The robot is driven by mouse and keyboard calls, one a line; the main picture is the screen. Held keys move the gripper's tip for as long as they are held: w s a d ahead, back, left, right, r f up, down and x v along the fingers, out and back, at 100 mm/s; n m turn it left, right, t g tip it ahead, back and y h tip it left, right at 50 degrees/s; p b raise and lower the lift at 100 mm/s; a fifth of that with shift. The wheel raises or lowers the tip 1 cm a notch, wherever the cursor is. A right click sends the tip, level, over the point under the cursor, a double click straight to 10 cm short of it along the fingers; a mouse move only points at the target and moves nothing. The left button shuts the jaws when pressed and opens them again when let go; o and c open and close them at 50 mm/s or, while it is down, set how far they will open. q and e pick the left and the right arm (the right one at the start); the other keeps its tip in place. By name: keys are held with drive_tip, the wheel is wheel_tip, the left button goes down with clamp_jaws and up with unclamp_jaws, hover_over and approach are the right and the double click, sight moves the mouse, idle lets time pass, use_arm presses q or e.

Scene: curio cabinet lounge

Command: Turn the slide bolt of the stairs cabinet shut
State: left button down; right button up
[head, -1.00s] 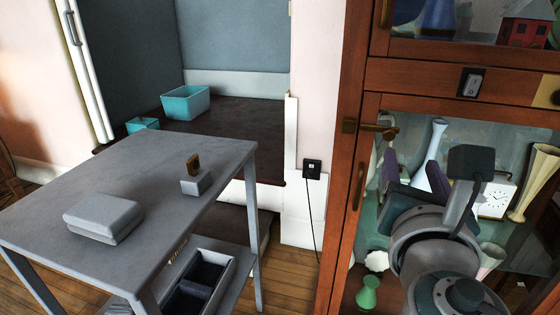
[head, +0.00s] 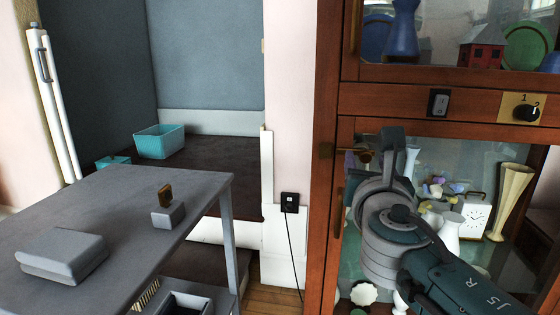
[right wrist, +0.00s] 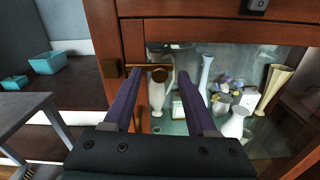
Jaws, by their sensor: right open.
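The brass slide bolt (head: 365,156) is on the upper left of the cabinet's lower glass door. In the right wrist view the bolt (right wrist: 150,67) has a thin, level rod running from a brass block (right wrist: 112,68) on the left post to a round knob at its right end. My right gripper (right wrist: 159,88) is open, its purple fingers pointing at the bolt. The knob shows between the fingertips in the picture; I cannot tell whether they touch. My left gripper is not in view.
The wooden cabinet (head: 324,220) has a switch (head: 439,102) and a dial (head: 527,110) above the lower door. Vases and a clock (head: 474,222) stand behind the glass. A grey table (head: 120,205) with a box and small block stands left.

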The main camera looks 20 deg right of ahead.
drive_tip(key=shift+c, duration=0.4)
clamp_jaws()
idle(0.9)
